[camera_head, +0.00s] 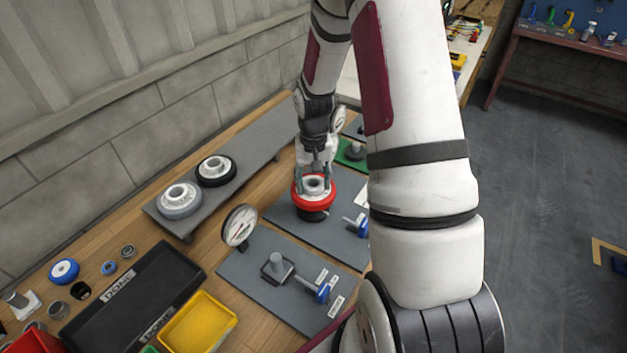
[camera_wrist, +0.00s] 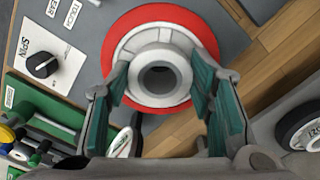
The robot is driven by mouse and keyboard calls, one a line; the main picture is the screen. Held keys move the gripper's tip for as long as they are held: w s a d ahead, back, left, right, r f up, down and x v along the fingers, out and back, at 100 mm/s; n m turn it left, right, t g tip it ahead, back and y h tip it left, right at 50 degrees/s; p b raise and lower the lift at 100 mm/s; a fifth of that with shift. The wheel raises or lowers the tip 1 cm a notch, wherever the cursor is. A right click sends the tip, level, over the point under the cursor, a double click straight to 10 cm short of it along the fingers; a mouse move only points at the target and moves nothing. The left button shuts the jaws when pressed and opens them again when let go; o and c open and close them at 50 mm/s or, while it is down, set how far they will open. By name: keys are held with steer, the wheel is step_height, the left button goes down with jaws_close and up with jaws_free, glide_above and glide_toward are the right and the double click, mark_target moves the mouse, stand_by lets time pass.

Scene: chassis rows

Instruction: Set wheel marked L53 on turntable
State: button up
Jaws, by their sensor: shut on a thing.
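A wheel with a red rim and a pale grey hub (camera_head: 315,200) is in my gripper (camera_head: 314,177). In the wrist view the wheel (camera_wrist: 166,18) faces the camera, and the two green-padded fingers (camera_wrist: 163,82) close on its hub from both sides. No L53 marking is readable on it. A dark round piece (camera_head: 313,215) shows directly under the wheel, over a grey plate (camera_head: 337,236). It may be the turntable; I cannot tell whether the wheel touches it.
Two other wheels, a grey one (camera_head: 180,200) and a black one (camera_head: 216,170), sit on a grey shelf. A dial gauge (camera_head: 239,226) stands left of the plate. A nearer plate holds a post fixture (camera_head: 277,268). A black DONE tray (camera_head: 135,300) and yellow bin (camera_head: 199,324) are nearer.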

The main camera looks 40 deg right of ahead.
steer(key=shift+f+b, duration=0.35)
steer(key=shift+f, duration=0.75)
stand_by(1.1)
steer(key=shift+f+b, duration=0.4)
steer(key=shift+f, duration=0.75)
steer(key=shift+f, duration=0.1)
steer(key=o, duration=1.6)
step_height(320, 180, up, 12)
